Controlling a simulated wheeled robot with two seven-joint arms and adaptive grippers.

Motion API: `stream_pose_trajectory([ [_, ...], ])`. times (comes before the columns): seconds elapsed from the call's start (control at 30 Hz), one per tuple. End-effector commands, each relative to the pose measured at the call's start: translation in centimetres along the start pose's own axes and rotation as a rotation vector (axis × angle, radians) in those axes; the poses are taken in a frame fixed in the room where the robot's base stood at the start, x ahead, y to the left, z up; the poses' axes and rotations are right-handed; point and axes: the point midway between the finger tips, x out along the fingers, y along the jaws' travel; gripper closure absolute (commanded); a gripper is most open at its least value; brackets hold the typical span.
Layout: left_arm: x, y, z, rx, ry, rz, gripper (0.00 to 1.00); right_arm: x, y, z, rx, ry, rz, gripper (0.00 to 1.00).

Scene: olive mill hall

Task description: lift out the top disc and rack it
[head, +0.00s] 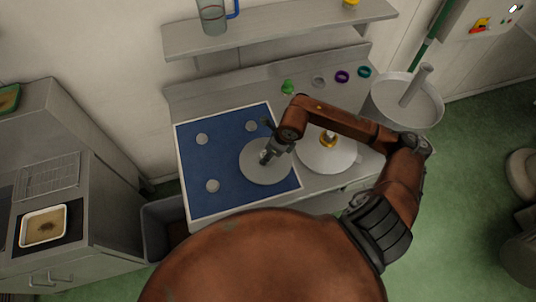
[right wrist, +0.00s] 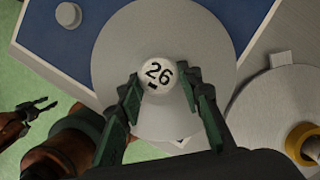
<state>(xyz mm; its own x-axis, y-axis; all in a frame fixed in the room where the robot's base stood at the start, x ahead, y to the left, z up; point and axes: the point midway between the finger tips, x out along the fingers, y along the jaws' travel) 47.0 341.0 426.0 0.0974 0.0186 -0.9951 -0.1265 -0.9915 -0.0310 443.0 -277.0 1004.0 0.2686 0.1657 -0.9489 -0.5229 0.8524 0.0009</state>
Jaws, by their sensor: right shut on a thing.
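My right gripper (head: 265,157) is shut on the pale knob marked 26 (right wrist: 157,72) of a grey disc (head: 266,175). The disc (right wrist: 120,60) is over the right part of a blue white-edged panel (head: 190,165); I cannot tell if it touches it. To its right, a pale round disc or stack (head: 328,160) with a brass-coloured centre (head: 328,139) stands on the bench; it also shows in the right wrist view (right wrist: 262,105). My left gripper (right wrist: 42,104) shows only in the right wrist view, off to the left, its fingers apart and empty.
Several grey round pegs, one at the panel's upper left (head: 201,139), stand on the panel. Coloured rings (head: 342,76) and a green item (head: 287,87) line the bench back. A shelf (head: 280,28) hangs above.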

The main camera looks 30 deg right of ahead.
Motion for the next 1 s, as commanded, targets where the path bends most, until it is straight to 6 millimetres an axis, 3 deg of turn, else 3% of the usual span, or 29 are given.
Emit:
stream_pose_trajectory([
  [1.0,4.0,0.3,1.0,0.001,-0.01,0.002,0.6,7.1,-0.1,-2.4,0.002,0.0,-0.001,1.0],
])
